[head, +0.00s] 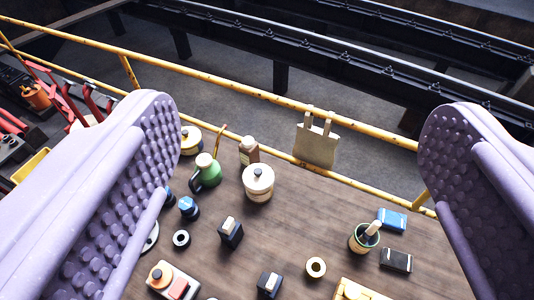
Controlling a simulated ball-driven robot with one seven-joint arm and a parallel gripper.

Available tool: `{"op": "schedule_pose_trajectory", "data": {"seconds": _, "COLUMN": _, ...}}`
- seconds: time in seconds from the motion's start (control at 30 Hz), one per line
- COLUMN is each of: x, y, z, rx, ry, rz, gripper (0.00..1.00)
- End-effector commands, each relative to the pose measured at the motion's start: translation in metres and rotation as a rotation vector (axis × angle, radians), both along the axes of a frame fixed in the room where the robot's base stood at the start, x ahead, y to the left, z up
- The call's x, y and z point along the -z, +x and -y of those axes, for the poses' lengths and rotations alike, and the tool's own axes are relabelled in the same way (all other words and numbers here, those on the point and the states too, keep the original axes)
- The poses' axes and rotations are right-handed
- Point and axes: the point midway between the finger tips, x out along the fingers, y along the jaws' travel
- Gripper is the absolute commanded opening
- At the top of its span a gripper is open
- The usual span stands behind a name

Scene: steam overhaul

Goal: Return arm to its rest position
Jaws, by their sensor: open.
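My gripper (300,190) shows in the head view as two large lilac fingers with studded inner faces, one at the left and one at the right. The fingers are wide apart with nothing held between them. They hang above a brown wooden tabletop (310,220). The rest of my arm is not in view.
On the tabletop stand a cream lidded pot (258,183), a green jug (206,172), a brown bottle (249,150), a cup with a brush (364,237), a blue box (392,220) and several small parts. A yellow rail (230,87) runs behind, with a beige bag (316,143) hanging there.

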Motion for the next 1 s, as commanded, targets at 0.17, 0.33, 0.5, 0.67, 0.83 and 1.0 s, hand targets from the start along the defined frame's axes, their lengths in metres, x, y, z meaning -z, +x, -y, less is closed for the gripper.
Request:
{"op": "schedule_pose_trajectory", "data": {"seconds": 0.17, "x": 0.007, "y": 0.0, "z": 0.0, "rx": 0.0, "ry": 0.002, "rz": -0.001, "gripper": 0.9}}
{"op": "schedule_pose_trajectory", "data": {"seconds": 0.33, "x": 0.05, "y": 0.001, "z": 0.0, "rx": 0.001, "ry": 0.003, "rz": -0.002, "gripper": 0.9}}
{"op": "schedule_pose_trajectory", "data": {"seconds": 0.5, "x": 0.094, "y": 0.001, "z": 0.0, "rx": 0.001, "ry": 0.003, "rz": -0.002, "gripper": 0.9}}
{"op": "schedule_pose_trajectory", "data": {"seconds": 0.67, "x": 0.097, "y": 0.001, "z": 0.0, "rx": 0.001, "ry": 0.003, "rz": -0.002, "gripper": 0.9}}
{"op": "schedule_pose_trajectory", "data": {"seconds": 0.83, "x": 0.097, "y": 0.001, "z": 0.0, "rx": 0.001, "ry": 0.003, "rz": -0.002, "gripper": 0.9}}
{"op": "schedule_pose_trajectory", "data": {"seconds": 1.0, "x": 0.097, "y": 0.001, "z": 0.0, "rx": 0.001, "ry": 0.003, "rz": -0.002, "gripper": 0.9}}
